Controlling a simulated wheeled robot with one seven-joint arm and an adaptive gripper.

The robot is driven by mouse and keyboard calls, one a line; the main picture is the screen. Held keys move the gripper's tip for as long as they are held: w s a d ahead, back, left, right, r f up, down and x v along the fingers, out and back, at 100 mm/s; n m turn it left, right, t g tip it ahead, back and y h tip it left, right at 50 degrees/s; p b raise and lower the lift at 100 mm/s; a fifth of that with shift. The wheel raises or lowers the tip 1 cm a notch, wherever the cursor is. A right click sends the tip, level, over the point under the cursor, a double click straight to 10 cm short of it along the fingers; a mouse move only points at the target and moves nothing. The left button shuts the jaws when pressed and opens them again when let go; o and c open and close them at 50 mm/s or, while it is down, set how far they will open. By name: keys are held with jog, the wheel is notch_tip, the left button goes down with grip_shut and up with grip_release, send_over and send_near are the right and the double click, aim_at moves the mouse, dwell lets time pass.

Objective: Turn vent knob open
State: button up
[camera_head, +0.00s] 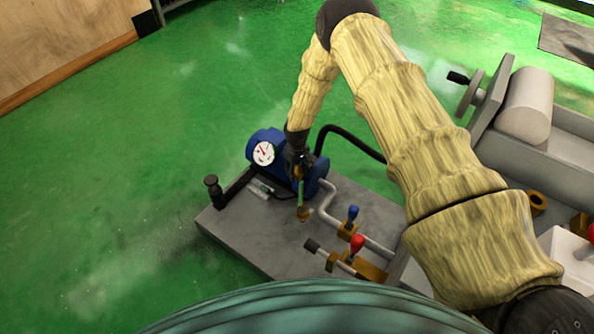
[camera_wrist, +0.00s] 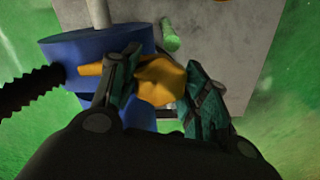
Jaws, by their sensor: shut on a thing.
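The vent knob (camera_wrist: 160,82), a faceted yellow-orange piece, sits between the two fingers of my gripper (camera_wrist: 161,68) in the wrist view. The fingers touch it from both sides, and my gripper is shut on it. It is beside the blue pump body (camera_wrist: 65,52). In the head view my gripper (camera_head: 297,164) reaches down at the right side of the blue pump (camera_head: 265,143) and hides the knob. I cannot tell how far the knob is turned.
A white dial gauge (camera_head: 263,153) faces forward on the pump. A brass fitting (camera_head: 304,214), a blue-handled valve (camera_head: 352,213) and a red-handled valve (camera_head: 357,243) stand on the grey plate (camera_head: 235,220). A black hose (camera_head: 350,137) curves behind. Green floor lies open at left.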

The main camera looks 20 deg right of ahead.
aim_at(297, 170)
jog(key=shift+n, duration=0.7)
jog(key=o, duration=1)
notch_tip(297, 170, up, 12)
dwell(0.7)
